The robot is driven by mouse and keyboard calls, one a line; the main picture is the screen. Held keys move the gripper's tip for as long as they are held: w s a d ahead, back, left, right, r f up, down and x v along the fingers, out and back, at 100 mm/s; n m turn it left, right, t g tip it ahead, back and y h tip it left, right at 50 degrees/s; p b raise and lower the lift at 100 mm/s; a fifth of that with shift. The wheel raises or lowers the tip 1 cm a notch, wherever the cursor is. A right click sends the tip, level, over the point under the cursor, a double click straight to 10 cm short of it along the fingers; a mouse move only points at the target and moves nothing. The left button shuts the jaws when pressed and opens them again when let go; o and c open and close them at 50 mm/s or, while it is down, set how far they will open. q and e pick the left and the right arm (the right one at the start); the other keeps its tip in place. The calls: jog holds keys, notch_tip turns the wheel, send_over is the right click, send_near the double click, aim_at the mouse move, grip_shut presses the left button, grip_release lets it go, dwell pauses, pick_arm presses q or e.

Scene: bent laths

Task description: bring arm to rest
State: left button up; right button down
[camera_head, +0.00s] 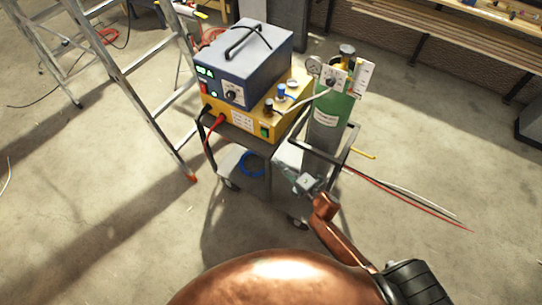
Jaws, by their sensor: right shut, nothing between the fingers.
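My right arm comes in from the lower right, with a copper-coloured link and a black ribbed joint. My right gripper (297,186) is a small grey shape beyond the copper link, in front of the lower part of the welding cart (258,196). It is shut and holds nothing. Its fingertips are small and hard to make out against the cart, and I cannot tell whether they touch it. My left gripper is not in view.
The cart carries a blue-grey welding unit (243,62) on a yellow box (240,122), beside a green gas cylinder (327,125). An aluminium stepladder (133,88) stands at left. Rods and a red cable (430,209) lie at right. Floor at lower left is open.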

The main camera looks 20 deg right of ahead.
jog(key=shift+s+d, duration=0.25)
jog(key=shift+s, duration=0.1)
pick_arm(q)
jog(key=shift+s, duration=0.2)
